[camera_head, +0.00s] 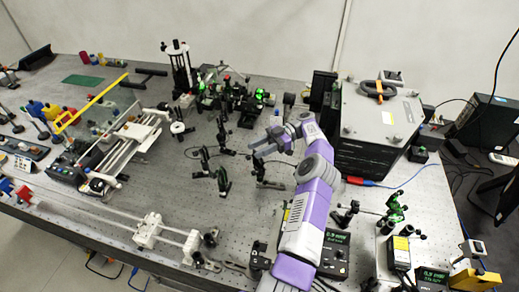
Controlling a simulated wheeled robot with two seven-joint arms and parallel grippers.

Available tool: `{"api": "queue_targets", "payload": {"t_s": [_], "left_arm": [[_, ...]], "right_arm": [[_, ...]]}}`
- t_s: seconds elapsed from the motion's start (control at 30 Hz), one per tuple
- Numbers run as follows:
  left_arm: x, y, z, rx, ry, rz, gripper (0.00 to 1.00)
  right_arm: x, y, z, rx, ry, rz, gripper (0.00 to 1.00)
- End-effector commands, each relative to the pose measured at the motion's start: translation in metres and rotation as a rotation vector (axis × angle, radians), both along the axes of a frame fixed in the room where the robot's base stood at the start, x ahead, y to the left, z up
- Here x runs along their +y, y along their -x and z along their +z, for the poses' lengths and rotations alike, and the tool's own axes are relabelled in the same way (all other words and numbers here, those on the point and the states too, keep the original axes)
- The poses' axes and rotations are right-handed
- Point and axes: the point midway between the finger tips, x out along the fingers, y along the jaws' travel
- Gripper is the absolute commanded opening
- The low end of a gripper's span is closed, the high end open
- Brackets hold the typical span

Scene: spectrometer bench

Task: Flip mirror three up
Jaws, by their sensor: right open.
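Several small black mirror mounts stand on the middle of the bench (120,215). One mount (222,130) is at the back, one (204,160) is to its lower left, and a mount with a green part (223,180) is nearer the front. Another dark mount (259,168) stands just below my right gripper (258,147) in the picture. I cannot tell which is mirror three, nor whether each is up or down. My right gripper is open, with nothing visible between its fingers. Whether it touches the mount is unclear. My left gripper is out of view.
A stack of dark instrument boxes (375,130) stands right of my right arm. Green-lit optics (232,92) crowd the back. A white rail assembly (130,145) is on the left, and a control box (335,253) is beside my arm.

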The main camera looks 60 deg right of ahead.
Motion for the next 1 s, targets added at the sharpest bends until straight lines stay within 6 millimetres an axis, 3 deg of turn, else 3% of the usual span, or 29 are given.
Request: {"api": "queue_targets", "payload": {"t_s": [0.3, 0.5, 1.0], "left_arm": [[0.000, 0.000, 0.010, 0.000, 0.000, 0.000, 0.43], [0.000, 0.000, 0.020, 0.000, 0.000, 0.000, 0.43], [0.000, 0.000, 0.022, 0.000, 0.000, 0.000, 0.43]], "right_arm": [[-0.001, 0.001, 0.059, -0.003, 0.002, -0.002, 0.40], [-0.001, 0.001, 0.086, 0.002, 0.001, -0.003, 0.40], [-0.001, 0.001, 0.094, 0.002, 0.001, -0.003, 0.40]]}}
